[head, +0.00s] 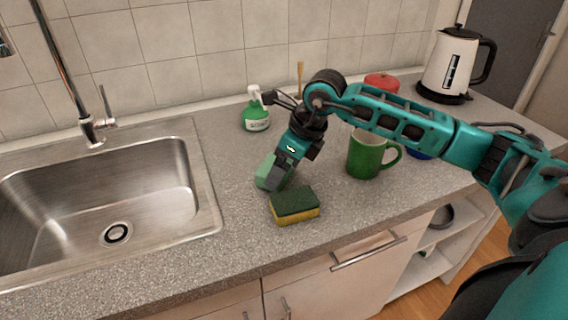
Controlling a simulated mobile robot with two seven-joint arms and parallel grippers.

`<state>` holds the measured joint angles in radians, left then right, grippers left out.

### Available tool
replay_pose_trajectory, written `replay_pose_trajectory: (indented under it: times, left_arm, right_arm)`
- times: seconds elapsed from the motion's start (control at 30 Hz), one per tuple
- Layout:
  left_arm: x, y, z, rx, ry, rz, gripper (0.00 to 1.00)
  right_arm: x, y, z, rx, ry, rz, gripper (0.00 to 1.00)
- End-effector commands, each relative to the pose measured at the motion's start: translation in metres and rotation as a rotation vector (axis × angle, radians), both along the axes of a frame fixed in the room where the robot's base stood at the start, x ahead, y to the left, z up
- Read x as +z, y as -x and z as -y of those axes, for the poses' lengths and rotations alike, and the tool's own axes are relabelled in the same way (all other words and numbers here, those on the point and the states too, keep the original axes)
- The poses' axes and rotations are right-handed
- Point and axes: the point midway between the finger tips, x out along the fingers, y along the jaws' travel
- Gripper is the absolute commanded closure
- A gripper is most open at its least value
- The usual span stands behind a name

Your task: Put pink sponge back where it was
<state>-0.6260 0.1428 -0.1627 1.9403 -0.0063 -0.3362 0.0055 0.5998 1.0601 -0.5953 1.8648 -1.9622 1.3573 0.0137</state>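No pink sponge shows in the head view. A sponge with a dark green top and yellow body (294,206) lies on the counter near its front edge. My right gripper (272,180) points down just behind and left of that sponge, apart from it. A green block-like thing (266,170) is right at its fingers, partly hidden by them. I cannot tell whether the fingers grip it or only stand against it. My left gripper is not in view.
A steel sink (95,195) with a tap (95,125) is at the left. A green soap bottle (256,115) stands near the wall. A green mug (368,155), a red item (381,82) and a white kettle (456,65) are at the right. Counter (225,255) is clear left of the sponge.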

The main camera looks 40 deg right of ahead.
Motion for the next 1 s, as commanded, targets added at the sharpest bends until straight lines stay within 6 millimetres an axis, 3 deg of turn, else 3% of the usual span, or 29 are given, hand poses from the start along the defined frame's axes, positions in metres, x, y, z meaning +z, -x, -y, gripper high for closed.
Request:
replay_pose_trajectory:
  times: [0.13,0.17,0.27,0.63,1.0]
  left_arm:
    - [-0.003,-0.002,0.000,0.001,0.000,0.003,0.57]
    - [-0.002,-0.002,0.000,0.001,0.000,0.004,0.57]
    - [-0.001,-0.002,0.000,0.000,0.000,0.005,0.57]
    - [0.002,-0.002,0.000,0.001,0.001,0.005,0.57]
    - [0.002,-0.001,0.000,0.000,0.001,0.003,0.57]
  right_arm:
    - [-0.004,0.000,0.000,0.000,0.000,0.000,0.40]
    - [-0.003,0.000,0.000,0.000,0.000,0.000,0.10]
    - [-0.002,0.000,0.000,0.000,0.000,0.000,0.00]
    - [0.007,0.001,0.002,0.000,0.002,0.002,0.00]
    - [0.077,0.026,0.017,-0.001,0.003,0.005,0.00]
